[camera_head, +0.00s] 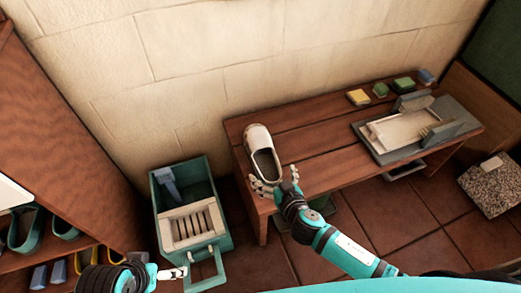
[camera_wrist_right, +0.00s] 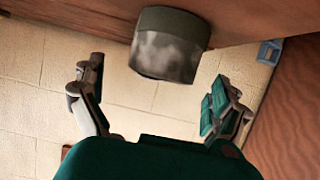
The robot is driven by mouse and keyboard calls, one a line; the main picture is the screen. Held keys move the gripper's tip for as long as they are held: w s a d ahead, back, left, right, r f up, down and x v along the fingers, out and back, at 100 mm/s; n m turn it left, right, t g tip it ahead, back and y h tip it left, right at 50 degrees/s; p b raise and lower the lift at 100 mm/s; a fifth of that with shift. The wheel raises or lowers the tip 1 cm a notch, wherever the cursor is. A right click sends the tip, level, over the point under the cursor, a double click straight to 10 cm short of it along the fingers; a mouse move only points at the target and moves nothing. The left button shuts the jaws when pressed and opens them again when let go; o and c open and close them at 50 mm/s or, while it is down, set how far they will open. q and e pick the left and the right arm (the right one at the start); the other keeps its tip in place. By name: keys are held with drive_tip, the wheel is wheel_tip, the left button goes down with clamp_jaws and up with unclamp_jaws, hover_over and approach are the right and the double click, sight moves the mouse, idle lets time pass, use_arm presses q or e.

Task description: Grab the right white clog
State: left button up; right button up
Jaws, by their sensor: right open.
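One white clog (camera_head: 260,146) lies on the left end of the wooden bench (camera_head: 330,170), toe toward the wall and opening toward me. My right gripper (camera_head: 273,182) is open at its heel end, with one finger at each side; contact is unclear. In the right wrist view, my open right gripper (camera_wrist_right: 155,100) has spread fingers, and a dark grey, pale-patched shape (camera_wrist_right: 170,48), probably the clog's heel, shows beyond them. My left gripper (camera_head: 178,272) is low in the head view, near the green crate; its jaw opening is unclear.
The green crate (camera_head: 165,215) with a slatted pale insert stands left of the bench. A grey tray (camera_head: 455,115) and small sponges (camera_head: 358,97) sit on the bench's right part. Teal clogs (camera_head: 22,230) stand on the left shelf. A stone block (camera_head: 490,185) is far right.

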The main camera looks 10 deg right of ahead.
sight(268, 171)
drive_tip(key=shift+w+f, duration=0.1)
drive_tip(key=shift+w, duration=0.2)
drive_tip(key=b+x, duration=0.1)
drive_tip(key=x, duration=0.3)
drive_tip(key=shift+w, duration=0.35)
use_arm(q)
drive_tip(key=w+d+r+t, duration=0.1)
drive_tip(key=w+t, duration=0.2)
drive_tip(key=w, duration=0.2)
drive_tip(key=shift+w+d+r+h, duration=0.25)
drive_tip(key=shift+w+d+h, duration=0.05)
drive_tip(key=shift+d+h, duration=0.1)
use_arm(e)
drive_tip(key=shift+c, duration=0.3)
drive_tip(key=c, duration=1.3)
use_arm(q)
drive_tip(key=shift+s, duration=0.1)
use_arm(e)
drive_tip(key=shift+o, duration=0.2)
